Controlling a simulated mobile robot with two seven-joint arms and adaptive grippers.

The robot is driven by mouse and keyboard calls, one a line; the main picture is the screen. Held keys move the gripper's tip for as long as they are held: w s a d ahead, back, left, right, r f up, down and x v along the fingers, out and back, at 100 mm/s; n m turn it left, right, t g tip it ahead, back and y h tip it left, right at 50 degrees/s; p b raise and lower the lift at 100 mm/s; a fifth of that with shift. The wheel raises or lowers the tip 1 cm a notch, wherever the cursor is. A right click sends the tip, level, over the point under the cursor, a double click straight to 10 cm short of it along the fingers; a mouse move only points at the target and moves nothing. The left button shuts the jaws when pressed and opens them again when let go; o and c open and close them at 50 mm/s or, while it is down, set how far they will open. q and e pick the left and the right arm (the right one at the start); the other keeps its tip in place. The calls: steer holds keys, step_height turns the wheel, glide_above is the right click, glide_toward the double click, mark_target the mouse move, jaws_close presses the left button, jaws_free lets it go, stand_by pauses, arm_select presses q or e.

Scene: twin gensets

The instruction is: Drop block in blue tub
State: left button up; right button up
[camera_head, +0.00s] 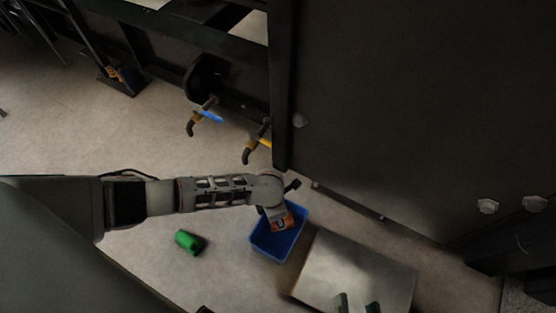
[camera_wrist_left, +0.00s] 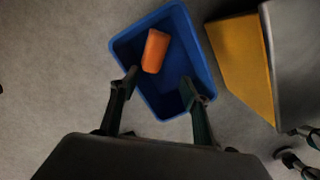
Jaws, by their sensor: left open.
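The blue tub (camera_head: 264,245) stands on the floor beneath my left gripper (camera_head: 276,214). In the left wrist view, the tub (camera_wrist_left: 158,106) lies between and beyond the fingers. An orange block (camera_wrist_left: 155,50) is within the tub's outline, near its upper part and apart from both fingertips. The left gripper (camera_wrist_left: 159,84) is open with nothing between its fingers. In the head view, orange shows in the tub beside this gripper, which partly covers it. My right gripper (camera_head: 358,303) shows at the bottom edge, two fingers apart, over a grey box.
The grey-topped box (camera_head: 350,265) stands right of the tub; its yellow side (camera_wrist_left: 240,60) shows in the left wrist view. A green object (camera_head: 188,241) lies on the floor left of the tub. Blue and yellow handles (camera_head: 207,116) jut from the dark genset frame above. A large dark panel (camera_head: 410,110) fills the right.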

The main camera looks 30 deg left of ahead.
arm_select(q)
step_height(320, 180, up, 7)
steer(key=shift+a+f, duration=0.15)
steer(key=shift+f, duration=0.05)
